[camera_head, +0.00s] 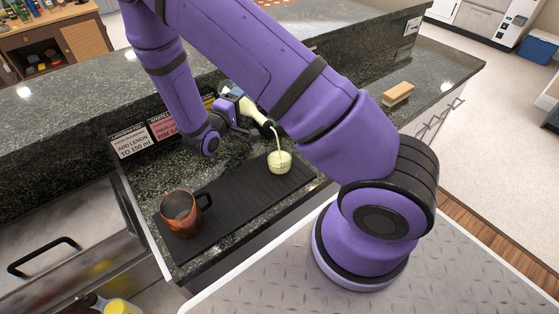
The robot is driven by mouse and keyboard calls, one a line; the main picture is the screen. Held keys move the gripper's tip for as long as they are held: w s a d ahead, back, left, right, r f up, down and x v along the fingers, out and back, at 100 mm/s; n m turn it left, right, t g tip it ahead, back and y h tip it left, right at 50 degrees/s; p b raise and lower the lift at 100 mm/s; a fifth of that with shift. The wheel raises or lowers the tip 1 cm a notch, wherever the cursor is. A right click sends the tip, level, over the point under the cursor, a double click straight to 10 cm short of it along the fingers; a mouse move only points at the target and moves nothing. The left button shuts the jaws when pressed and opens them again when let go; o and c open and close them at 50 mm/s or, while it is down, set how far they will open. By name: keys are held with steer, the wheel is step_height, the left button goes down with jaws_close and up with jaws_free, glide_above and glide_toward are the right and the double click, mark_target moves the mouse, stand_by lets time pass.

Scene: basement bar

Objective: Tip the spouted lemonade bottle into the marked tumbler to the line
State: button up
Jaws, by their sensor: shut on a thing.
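My gripper (238,112) is shut on the lemonade bottle (254,112), which is tilted with its spout down to the right. A thin pale-yellow stream (276,138) runs from the spout into the tumbler (279,162). The tumbler stands upright on a black ribbed mat (236,196) and holds pale-yellow liquid. Its line and the exact level are too small to tell. Part of the bottle is hidden by the gripper.
A copper mug (180,212) with a dark handle stands on the mat's near left end. Instruction cards (131,141) lean at the back left, one reading "add lemon to 150 ml". A wooden-backed brush (398,94) lies on the counter to the right.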

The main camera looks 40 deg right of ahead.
mark_target(245, 101)
steer(key=f+n, duration=0.1)
steer(key=f+n+y, duration=0.1)
steer(key=f, duration=0.1)
steer(key=shift+s+f+n, duration=0.2)
steer(key=shift+f+n, duration=0.1)
steer(key=s+r+n+g, duration=0.1)
steer(key=n, duration=0.1)
steer(key=s+r+n+g+y, duration=0.1)
steer(key=s+r+n, duration=0.1)
steer(key=shift+n+g, duration=0.3)
step_height(245, 101, up, 3)
steer(key=n+g+y, duration=0.1)
steer(key=n+g, duration=0.1)
steer(key=n, duration=0.1)
steer(key=shift+f+n, duration=0.1)
steer(key=shift+n, duration=0.3)
step_height(245, 101, up, 2)
steer(key=n+g, duration=0.2)
steer(key=n, duration=0.1)
steer(key=shift+r, duration=0.2)
